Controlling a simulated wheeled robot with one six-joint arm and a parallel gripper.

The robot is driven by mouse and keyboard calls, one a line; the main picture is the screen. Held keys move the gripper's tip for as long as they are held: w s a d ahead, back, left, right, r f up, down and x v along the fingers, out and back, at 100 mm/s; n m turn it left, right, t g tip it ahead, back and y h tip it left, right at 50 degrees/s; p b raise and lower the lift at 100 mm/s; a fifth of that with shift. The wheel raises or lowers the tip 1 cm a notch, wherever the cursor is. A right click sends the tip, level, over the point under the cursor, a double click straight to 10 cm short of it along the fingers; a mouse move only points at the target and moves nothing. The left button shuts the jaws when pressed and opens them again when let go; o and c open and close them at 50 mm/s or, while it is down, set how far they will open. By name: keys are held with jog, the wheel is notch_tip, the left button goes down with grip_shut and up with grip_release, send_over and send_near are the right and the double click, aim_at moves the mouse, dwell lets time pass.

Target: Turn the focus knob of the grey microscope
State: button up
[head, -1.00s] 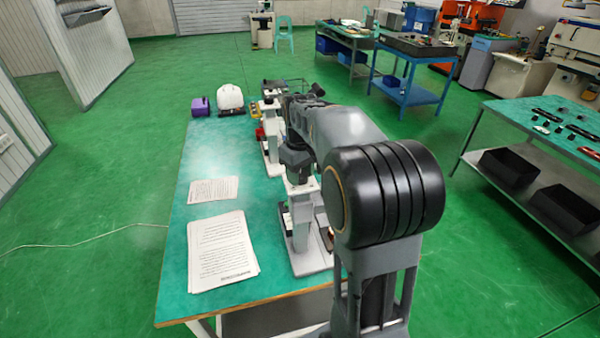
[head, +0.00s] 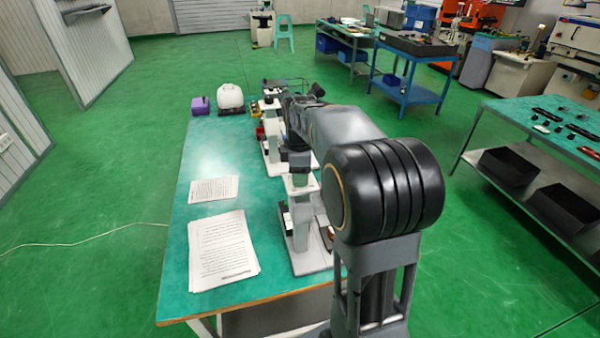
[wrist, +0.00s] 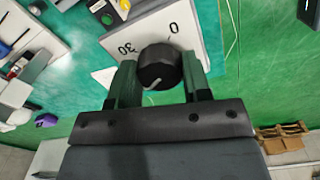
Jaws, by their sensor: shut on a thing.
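In the wrist view my gripper (wrist: 158,78) has its two fingers on either side of a round black knob (wrist: 157,64) and is shut on it. The knob has a pale pointer line and sits in front of a white plate (wrist: 198,25) marked 0 and 30. In the head view a grey microscope-like stand (head: 303,225) stands upright at the near right of the green table (head: 180,270). My arm hides part of it and the gripper's fingertips there. I cannot tell from the head view which stand the knob belongs to.
Papers (head: 222,255) lie at the table's near left. A second table (head: 560,115) stands to the right. Green floor between is clear.

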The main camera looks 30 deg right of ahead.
jog(key=n, duration=0.5)
jog(key=shift+n, duration=0.3)
dwell(0.4)
jog(key=o, duration=0.9)
jog(key=shift+o, duration=0.2)
notch_tip(320, 180, up, 14)
jog(key=shift+f, duration=0.1)
dwell(0.5)
